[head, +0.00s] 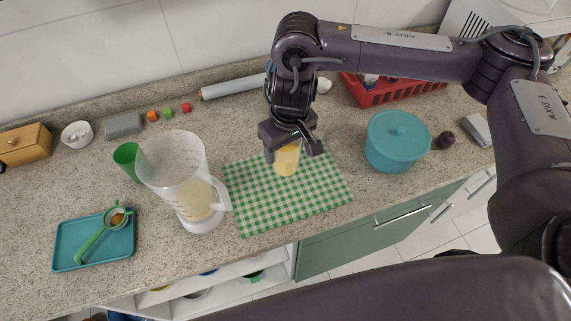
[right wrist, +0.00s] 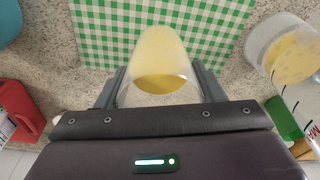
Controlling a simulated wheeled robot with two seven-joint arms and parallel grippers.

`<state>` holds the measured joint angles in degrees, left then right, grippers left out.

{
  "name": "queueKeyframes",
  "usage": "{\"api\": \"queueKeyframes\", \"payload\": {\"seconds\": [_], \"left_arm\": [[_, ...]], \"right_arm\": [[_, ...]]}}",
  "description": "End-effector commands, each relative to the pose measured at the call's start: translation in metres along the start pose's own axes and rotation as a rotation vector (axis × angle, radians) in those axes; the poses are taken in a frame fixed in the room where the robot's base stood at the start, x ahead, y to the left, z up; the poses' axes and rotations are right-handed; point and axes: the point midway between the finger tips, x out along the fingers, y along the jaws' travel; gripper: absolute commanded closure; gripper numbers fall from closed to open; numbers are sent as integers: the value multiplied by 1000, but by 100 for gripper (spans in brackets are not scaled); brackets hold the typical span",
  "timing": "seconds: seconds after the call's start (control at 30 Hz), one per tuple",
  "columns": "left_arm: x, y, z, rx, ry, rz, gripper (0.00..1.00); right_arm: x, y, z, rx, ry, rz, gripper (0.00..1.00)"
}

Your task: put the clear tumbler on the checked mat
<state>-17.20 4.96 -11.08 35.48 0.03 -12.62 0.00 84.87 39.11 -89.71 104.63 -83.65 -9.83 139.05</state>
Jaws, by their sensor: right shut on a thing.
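The clear tumbler (head: 287,161) holds a yellow liquid and is at the green checked mat (head: 257,208), over its back middle part. My right gripper (head: 293,143) comes down from above and is shut on the tumbler. In the right wrist view the tumbler (right wrist: 160,62) sits between the two fingers (right wrist: 160,88), with the checked mat (right wrist: 215,30) behind it. I cannot tell whether the tumbler's base touches the mat. My left gripper is not in view.
A large clear measuring jug (head: 190,175) stands at the mat's left edge, with a green cup (head: 127,158) behind it. A teal pot (head: 397,143) stands to the right. A teal tray (head: 70,243) lies at the left. The mat's front part is clear.

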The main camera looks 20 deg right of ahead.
Motion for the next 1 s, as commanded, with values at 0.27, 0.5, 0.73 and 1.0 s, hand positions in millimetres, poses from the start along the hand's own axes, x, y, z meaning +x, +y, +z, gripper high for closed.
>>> {"api": "queueKeyframes", "payload": {"seconds": [0.27,0.5,0.73,1.0], "left_arm": [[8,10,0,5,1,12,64],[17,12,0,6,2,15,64],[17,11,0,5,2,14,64],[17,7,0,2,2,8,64]], "right_arm": [[35,0,4,-1,0,-1,60],[68,-1,9,1,-2,-2,60],[71,0,8,0,2,1,60],[74,0,8,0,0,0,33]]}}
